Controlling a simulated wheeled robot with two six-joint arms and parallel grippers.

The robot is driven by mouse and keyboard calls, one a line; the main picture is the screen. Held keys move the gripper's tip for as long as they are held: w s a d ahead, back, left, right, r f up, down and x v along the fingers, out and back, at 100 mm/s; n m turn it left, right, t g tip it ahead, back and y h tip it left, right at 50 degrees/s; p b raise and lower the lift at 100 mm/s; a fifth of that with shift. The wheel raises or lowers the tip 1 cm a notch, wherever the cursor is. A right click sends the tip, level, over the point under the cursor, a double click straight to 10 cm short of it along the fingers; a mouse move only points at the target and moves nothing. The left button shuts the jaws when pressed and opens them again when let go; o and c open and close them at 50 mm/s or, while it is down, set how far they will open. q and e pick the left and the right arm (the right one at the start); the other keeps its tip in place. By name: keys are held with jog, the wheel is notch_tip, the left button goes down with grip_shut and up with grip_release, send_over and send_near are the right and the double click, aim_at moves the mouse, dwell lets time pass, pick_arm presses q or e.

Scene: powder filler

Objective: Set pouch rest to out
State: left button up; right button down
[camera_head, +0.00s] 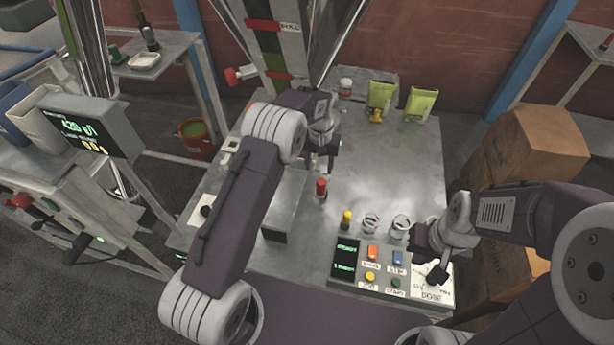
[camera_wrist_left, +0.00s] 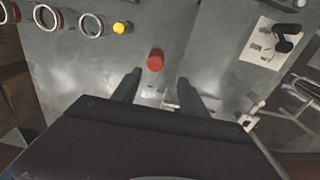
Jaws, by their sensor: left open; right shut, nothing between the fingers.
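I cannot tell for sure which part is the pouch rest. A red-capped knob (camera_head: 321,188) stands on the grey metal worktop (camera_head: 400,170) near the middle; its round red top also shows in the left wrist view (camera_wrist_left: 155,60). My left gripper (camera_head: 325,160) is open above the worktop, just behind the knob in the head view. In the left wrist view the red top lies just past the two fingertips (camera_wrist_left: 157,80), and nothing is between them. My right gripper (camera_head: 437,272) is shut and empty over the right side of the control panel.
The control panel (camera_head: 345,283) with coloured buttons is at the front. A yellow-capped item (camera_head: 346,220) and rings stand behind it. Two green pouches (camera_head: 421,104) stand at the back. A black lever on a white plate (camera_wrist_left: 265,45) is at the worktop's left. Boxes (camera_head: 530,145) are right.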

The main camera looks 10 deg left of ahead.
aim_at(321, 182)
pick_arm(q)
jog(key=shift+s+d+f, duration=0.35)
jog(key=shift+s+d, duration=0.1)
jog(key=shift+d, duration=0.1)
jog(key=shift+s+d+r, duration=0.1)
jog(key=shift+d, duration=0.25)
jog(key=f, duration=0.6)
jog(key=f+p, duration=0.1)
jog(key=f, duration=0.2)
jog(key=shift+a+f, duration=0.15)
jog(key=shift+a, duration=0.2)
grip_shut()
